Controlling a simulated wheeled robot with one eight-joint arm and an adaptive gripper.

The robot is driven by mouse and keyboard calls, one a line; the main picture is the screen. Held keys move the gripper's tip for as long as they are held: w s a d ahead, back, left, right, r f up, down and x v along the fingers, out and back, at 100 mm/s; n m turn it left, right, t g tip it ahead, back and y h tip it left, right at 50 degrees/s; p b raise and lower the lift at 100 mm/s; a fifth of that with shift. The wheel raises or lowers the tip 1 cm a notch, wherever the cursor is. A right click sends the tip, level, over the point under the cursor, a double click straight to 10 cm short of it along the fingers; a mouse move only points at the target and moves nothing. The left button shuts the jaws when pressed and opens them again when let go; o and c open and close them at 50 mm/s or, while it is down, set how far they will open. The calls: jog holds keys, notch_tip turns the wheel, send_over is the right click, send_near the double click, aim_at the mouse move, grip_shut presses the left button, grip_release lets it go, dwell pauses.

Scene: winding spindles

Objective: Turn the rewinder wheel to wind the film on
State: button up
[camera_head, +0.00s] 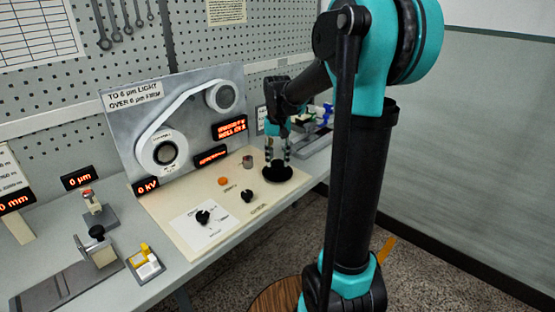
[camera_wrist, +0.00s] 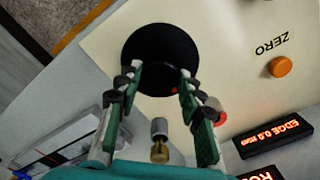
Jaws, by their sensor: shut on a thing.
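The rewinder wheel is a black round disc (camera_head: 278,174) lying on the cream panel at the bench's right side; it also shows in the wrist view (camera_wrist: 150,38). My gripper (camera_head: 278,160) points down onto it from above. In the wrist view its two fingers (camera_wrist: 160,78) stand on either side of a dark raised part of the wheel with a small red mark, and are shut on it. The film is a pale band (camera_head: 175,110) running between a lower reel (camera_head: 165,152) and an upper reel (camera_head: 221,96) on the upright grey board.
Black knobs (camera_head: 247,195), an orange ZERO button (camera_head: 223,181) and a small grey cylinder (camera_head: 247,161) stand on the cream panel (camera_head: 170,206) left of my gripper. Red-lit displays (camera_head: 229,128) are on the board. Other devices (camera_head: 98,250) stand on the bench at left.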

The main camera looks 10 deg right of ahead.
jog(key=m, duration=0.4)
jog(key=shift+m, duration=0.4)
jog(key=m, duration=1.4)
jog(key=shift+m, duration=0.4)
jog(key=o, duration=1.2)
jog(key=shift+c, duration=0.2)
jog(key=shift+r, duration=0.1)
